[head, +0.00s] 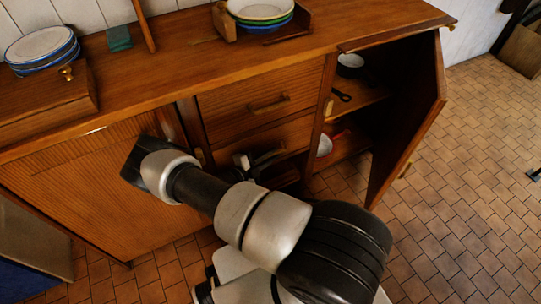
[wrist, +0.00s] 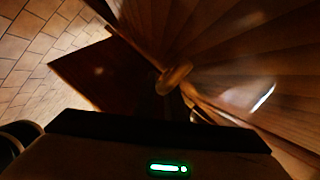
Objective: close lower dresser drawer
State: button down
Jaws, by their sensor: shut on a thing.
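The wooden dresser (head: 170,75) fills the back of the head view. Its lower drawer (head: 285,136) lies under the upper drawer (head: 265,100), which has a wooden handle (head: 268,104). My gripper (head: 262,161) is at the front of the lower drawer, partly behind my arm. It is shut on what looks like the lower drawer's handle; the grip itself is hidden. In the wrist view a rounded wooden handle (wrist: 173,77) shows beyond the dark hand body. How far the lower drawer stands out is unclear.
The right cabinet door (head: 412,125) stands open over the tiled floor, with a pan (head: 350,65) on the shelf inside. Plates (head: 42,48) and stacked bowls (head: 260,10) stand on top. Free tiled floor lies to the right.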

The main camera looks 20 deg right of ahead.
jog(key=c, duration=2.1)
grip_release()
jog(key=shift+w+r, duration=0.1)
jog(key=shift+w, duration=0.25)
jog(key=shift+a, duration=0.15)
jog(key=v, duration=0.5)
jog(key=p+v, duration=0.1)
jog(key=v, duration=0.5)
jog(key=p+v, duration=0.1)
jog(key=v, duration=0.5)
jog(key=shift+s, duration=0.3)
jog(key=shift+a, duration=0.15)
